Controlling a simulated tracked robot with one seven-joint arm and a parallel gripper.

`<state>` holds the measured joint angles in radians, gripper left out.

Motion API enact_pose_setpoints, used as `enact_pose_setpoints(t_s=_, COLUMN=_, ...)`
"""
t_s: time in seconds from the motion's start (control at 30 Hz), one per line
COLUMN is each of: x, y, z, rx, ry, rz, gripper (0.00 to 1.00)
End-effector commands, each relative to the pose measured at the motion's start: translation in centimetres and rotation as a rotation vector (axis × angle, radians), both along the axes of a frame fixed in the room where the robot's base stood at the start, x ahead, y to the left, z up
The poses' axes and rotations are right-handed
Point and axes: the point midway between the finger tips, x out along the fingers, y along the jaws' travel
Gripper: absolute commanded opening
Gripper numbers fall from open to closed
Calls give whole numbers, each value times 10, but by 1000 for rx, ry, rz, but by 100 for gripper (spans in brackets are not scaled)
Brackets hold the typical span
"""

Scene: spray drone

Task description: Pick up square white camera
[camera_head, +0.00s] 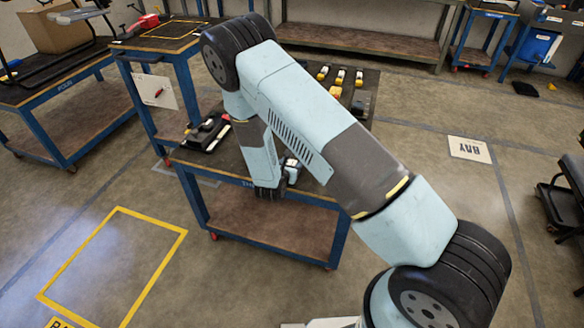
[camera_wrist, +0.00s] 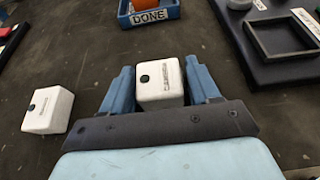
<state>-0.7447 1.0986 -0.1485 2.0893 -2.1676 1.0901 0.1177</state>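A square white camera (camera_wrist: 159,82) with a dark round spot on top sits between the two blue fingers of my gripper (camera_wrist: 160,86) in the wrist view. One finger stands at each side, very close to it. I cannot tell whether they touch or press on it. A second white box-shaped camera (camera_wrist: 48,110) lies on the dark tabletop to the left, outside the fingers. In the head view my gripper (camera_head: 268,186) is low over the front of the blue-framed table and mostly hidden by my arm.
A blue bin marked DONE (camera_wrist: 150,15) with an orange object stands beyond the fingers. A dark board with a square tray (camera_wrist: 280,40) lies at the right. Several small yellow, white and black items (camera_head: 340,78) sit at the table's far side. Bare tabletop separates the two white boxes.

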Motion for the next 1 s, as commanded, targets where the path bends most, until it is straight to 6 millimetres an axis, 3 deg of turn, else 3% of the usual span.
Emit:
enact_pose_setpoints(t_s=0.37, x=-1, y=0, z=-1, rx=0, ry=2, rz=0, gripper=21)
enact_pose_setpoints(t_s=0.73, x=-1, y=1, z=6, rx=1, ry=1, rz=1, gripper=20)
enact_pose_setpoints(t_s=0.93, x=0, y=2, z=31, rx=2, ry=-2, rz=1, gripper=20)
enact_pose_setpoints(t_s=1.0, x=-9, y=-2, z=43, rx=2, ry=-1, rz=1, gripper=20)
